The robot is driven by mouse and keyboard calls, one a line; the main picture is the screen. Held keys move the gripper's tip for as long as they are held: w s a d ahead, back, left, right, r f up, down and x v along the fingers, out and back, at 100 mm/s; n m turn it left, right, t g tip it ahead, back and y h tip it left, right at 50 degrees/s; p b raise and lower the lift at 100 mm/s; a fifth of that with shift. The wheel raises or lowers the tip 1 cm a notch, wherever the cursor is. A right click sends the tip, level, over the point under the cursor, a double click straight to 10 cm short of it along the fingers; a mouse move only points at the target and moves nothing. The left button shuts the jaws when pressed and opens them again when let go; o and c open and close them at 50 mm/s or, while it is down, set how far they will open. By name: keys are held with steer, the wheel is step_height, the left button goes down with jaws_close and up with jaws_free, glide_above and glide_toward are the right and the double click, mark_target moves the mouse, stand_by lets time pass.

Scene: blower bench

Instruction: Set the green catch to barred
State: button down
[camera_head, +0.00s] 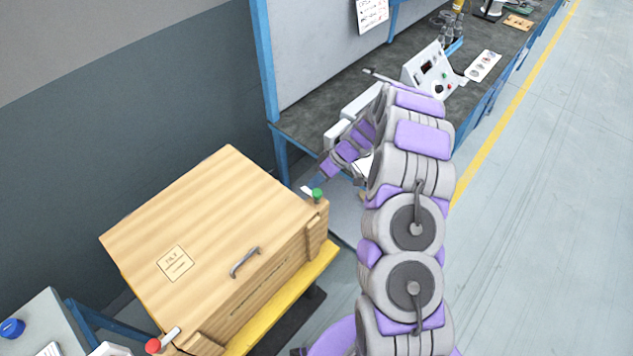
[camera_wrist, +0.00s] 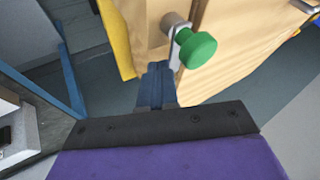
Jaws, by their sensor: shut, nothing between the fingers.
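The green catch (camera_head: 317,195) is at the right corner of a wooden crate (camera_head: 215,215), by the lid's edge. In the wrist view the green catch (camera_wrist: 198,50) shows a round green knob on a pale metal strip that reaches a round pivot on the wood. My gripper (camera_head: 313,186) reaches down from the bench side, close to the knob. In the wrist view the blue fingers of my gripper (camera_wrist: 156,82) are shut and empty, just below and left of the knob. I cannot tell whether they touch the catch. No marking for barred is legible.
A red catch (camera_head: 153,345) is at the crate's near left corner. The lid has a grey handle (camera_head: 244,262) and a label (camera_head: 175,263). The crate rests on a yellow support (camera_head: 330,257). A workbench (camera_head: 310,122) with a control box (camera_head: 432,70) stands behind.

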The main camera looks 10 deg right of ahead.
steer(key=shift+f+n+b, duration=0.1)
steer(key=shift+n+b, duration=0.3)
